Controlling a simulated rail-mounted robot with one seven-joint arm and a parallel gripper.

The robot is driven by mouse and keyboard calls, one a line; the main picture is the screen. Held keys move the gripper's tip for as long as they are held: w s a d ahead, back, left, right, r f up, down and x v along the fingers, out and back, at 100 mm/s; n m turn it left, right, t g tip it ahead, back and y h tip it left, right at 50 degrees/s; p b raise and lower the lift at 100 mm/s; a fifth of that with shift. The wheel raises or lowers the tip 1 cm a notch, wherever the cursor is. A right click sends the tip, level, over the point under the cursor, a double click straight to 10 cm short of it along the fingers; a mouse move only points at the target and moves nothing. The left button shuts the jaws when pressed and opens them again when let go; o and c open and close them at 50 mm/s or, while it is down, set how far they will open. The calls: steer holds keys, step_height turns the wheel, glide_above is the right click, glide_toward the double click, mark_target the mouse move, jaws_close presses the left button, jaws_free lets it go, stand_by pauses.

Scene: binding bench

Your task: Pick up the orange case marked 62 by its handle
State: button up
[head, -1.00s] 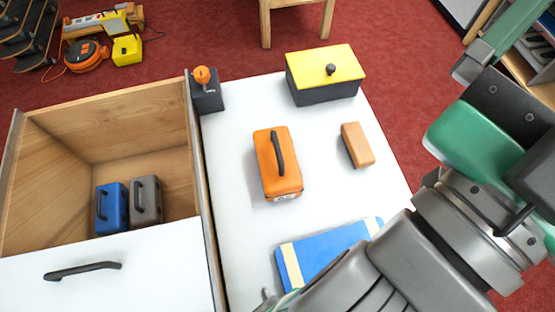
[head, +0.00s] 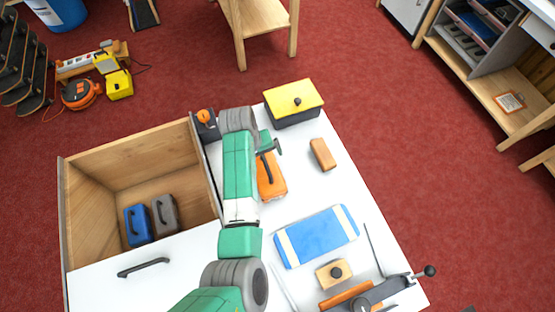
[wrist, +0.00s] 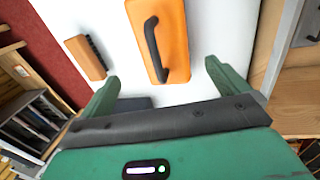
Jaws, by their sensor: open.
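The orange case (head: 272,184) stands on the white bench top, partly hidden by my arm in the head view; I cannot read its number. In the wrist view the orange case (wrist: 175,25) carries a black bar handle (wrist: 152,45) on its top. My gripper (wrist: 162,88) is open, with its two green fingers spread and nothing between them. The case and handle show just ahead of the fingers, the handle lying between their lines but not gripped. In the head view my gripper (head: 270,148) is over the far end of the case; its exact height is unclear.
Left is an open wooden drawer (head: 84,195) with a blue case (head: 138,226) and a grey case (head: 167,215). A yellow-lidded box (head: 292,97), a brown block (head: 322,154) and a blue board (head: 318,237) lie on the bench. A lever tool (head: 385,292) stands at the front.

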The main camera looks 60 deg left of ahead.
mark_target(264, 171)
steer(key=shift+w+f+b, duration=0.2)
steer(key=shift+f+b, duration=0.3)
steer(key=shift+f, duration=0.65)
steer(key=f, duration=0.1)
steer(key=f+b, duration=0.1)
steer(key=f, duration=0.3)
steer(key=shift+w+d+b, duration=0.15)
steer(key=shift+w+b, duration=0.1)
steer(key=shift+b, duration=0.05)
steer(key=shift+w+f, duration=0.15)
steer(key=shift+f, duration=0.15)
steer(key=c, duration=1.5)
steer(key=shift+r, duration=0.15)
